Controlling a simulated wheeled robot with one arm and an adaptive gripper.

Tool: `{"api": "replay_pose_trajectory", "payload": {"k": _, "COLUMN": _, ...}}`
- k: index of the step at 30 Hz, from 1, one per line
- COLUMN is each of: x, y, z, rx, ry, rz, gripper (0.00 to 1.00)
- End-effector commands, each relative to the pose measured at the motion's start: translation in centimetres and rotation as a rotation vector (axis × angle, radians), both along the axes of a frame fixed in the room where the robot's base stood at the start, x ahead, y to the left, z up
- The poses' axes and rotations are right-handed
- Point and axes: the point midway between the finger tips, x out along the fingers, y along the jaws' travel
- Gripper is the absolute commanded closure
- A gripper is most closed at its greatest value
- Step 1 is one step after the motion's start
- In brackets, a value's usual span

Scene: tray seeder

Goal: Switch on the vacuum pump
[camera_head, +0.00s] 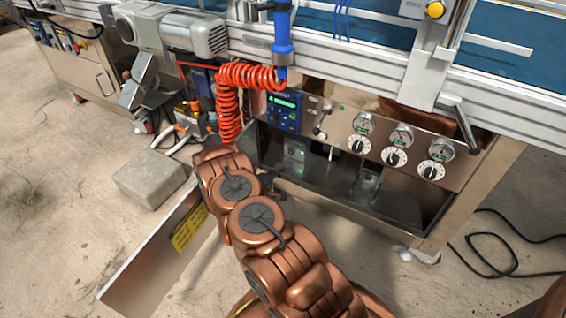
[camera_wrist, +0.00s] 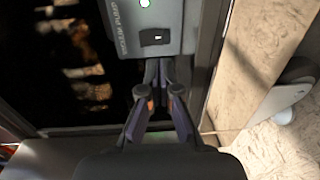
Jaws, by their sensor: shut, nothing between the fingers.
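The vacuum pump's switch box (camera_wrist: 153,18) is grey, with side lettering that seems to read "VACUUM PUMP", turned in the wrist view.
An open cabinet door (camera_head: 150,262) with a yellow label stands left of my arm. A red coiled hose (camera_head: 231,90) hangs above it. A control panel (camera_head: 340,128) with dials lies above the cabinet opening. A concrete block (camera_head: 150,177) sits on the floor.

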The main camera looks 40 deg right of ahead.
Motion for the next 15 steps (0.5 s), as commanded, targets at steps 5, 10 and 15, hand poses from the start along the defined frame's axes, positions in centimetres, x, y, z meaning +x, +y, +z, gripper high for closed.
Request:
{"api": "replay_pose_trajectory", "payload": {"k": 5, "x": -0.7, "y": 2.4, "z": 0.1, "rx": 0.002, "ry": 0.004, "rz": 0.002, "gripper": 1.0}}
{"api": "replay_pose_trajectory", "payload": {"k": 10, "x": -1.1, "y": 3.6, "z": 0.1, "rx": 0.002, "ry": 0.003, "rz": 0.001, "gripper": 1.0}}
{"api": "replay_pose_trajectory", "payload": {"k": 15, "x": -1.2, "y": 3.9, "z": 0.2, "rx": 0.002, "ry": 0.002, "rz": -0.001, "gripper": 1.0}}
